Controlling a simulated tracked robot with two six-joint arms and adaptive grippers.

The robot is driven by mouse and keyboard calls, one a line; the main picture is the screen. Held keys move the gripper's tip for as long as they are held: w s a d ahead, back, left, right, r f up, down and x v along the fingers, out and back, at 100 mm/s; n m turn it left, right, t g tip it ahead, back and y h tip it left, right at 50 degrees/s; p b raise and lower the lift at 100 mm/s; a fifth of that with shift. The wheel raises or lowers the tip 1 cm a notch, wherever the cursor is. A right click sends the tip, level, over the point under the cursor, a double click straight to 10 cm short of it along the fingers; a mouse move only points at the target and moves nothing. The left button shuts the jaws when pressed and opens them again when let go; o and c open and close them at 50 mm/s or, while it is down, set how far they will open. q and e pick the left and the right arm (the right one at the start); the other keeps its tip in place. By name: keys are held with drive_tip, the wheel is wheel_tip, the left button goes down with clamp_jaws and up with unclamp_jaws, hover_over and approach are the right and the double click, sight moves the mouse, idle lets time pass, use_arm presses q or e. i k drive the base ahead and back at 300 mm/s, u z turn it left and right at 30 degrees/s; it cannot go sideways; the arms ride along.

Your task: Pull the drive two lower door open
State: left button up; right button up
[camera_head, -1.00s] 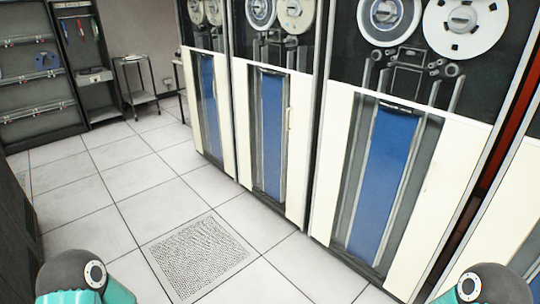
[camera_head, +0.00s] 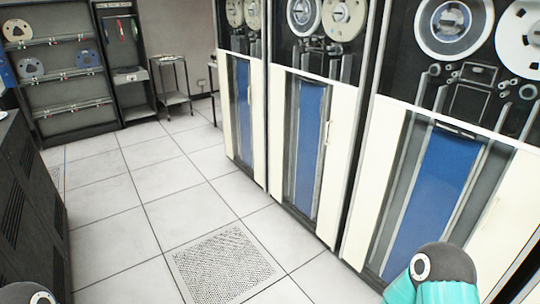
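Three tape drives stand side by side along the right, each with reels on top and a cream lower door with a blue centre strip. The lower doors of the left drive (camera_head: 243,120), the middle drive (camera_head: 308,150) and the right drive (camera_head: 440,195) all look shut. I cannot read any number showing which is drive two. A slim vertical handle (camera_head: 327,132) shows near the right edge of the middle door. Only rounded dark and teal parts of my arms show at the bottom left and bottom right. Both grippers are out of view.
Free tiled floor (camera_head: 190,185) lies before the drives, with a perforated tile (camera_head: 222,265) in it. A dark vented cabinet (camera_head: 28,200) stands at the left. Reel shelves (camera_head: 65,75) and a small stand (camera_head: 175,98) are at the back.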

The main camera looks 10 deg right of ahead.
sight(345, 96)
drive_tip(key=z, duration=0.05)
drive_tip(key=i, duration=1.1)
drive_tip(key=z, duration=0.55)
drive_tip(key=k, duration=0.5)
drive_tip(key=z, duration=0.2)
drive_tip(key=i, duration=1.35)
drive_tip(key=u, duration=0.6)
drive_tip(key=i, duration=0.35)
drive_tip(key=u, duration=0.35)
